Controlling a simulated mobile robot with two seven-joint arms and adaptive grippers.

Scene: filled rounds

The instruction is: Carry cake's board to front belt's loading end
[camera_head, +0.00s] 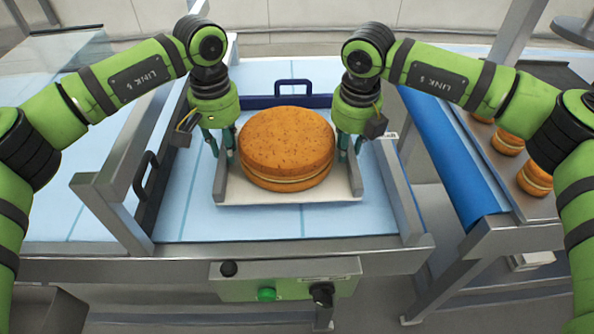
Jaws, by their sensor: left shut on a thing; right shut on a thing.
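The cake (286,150), a round brown filled sponge, sits on its pale board (290,198) in the middle of the head view. The board has a raised grey rim on its left and right sides. My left gripper (221,147) is shut on the board's left rim. My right gripper (349,147) is shut on the board's right rim. The board is over the light blue belt (215,215) in front of me; I cannot tell whether it touches the belt. The fingertips are partly hidden by the gripper bodies and rims.
A dark blue handle (293,84) stands behind the cake, a black handle (145,174) at left. Metal rails flank the belt. A control box (285,280) with a green button is in front. At right, a blue belt (455,150) adjoins several small cakes (507,142).

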